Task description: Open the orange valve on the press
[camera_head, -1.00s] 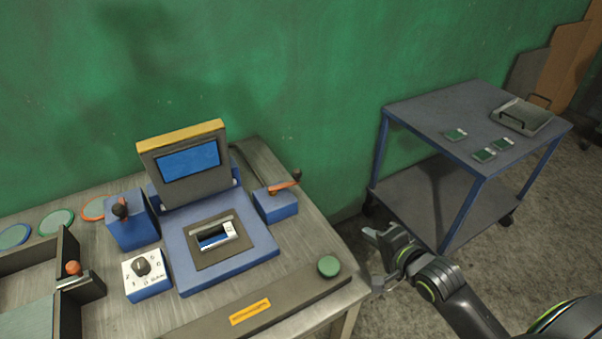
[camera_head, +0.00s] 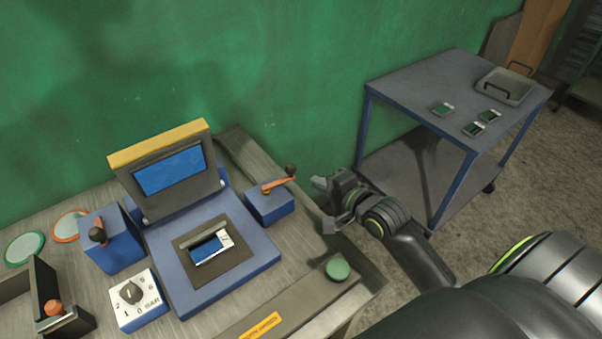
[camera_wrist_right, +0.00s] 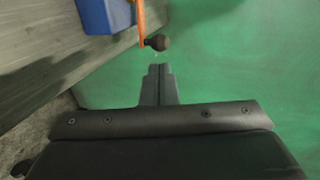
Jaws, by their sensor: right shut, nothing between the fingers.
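The press (camera_head: 170,270) is blue, with a tilted screen and a small blue-and-white device in its middle. The orange valve is a lever (camera_head: 272,187) with a dark ball knob (camera_head: 291,170) on a blue box (camera_head: 268,206) at the press's right side. It points right and slightly back. In the right wrist view the orange lever (camera_wrist_right: 141,20) and dark knob (camera_wrist_right: 158,42) lie just beyond the fingertips. My right gripper (camera_head: 320,184) is shut and empty, right of the knob and apart from it; its fingers (camera_wrist_right: 158,82) point toward the knob. My left gripper is not in view.
A second dark-knobbed lever (camera_head: 98,236) stands on the press's left box. A dial box (camera_head: 138,300) and a green button (camera_head: 338,269) are near the front. A blue-framed cart (camera_head: 415,80) stands at the right. A green wall (camera_head: 300,60) rises behind.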

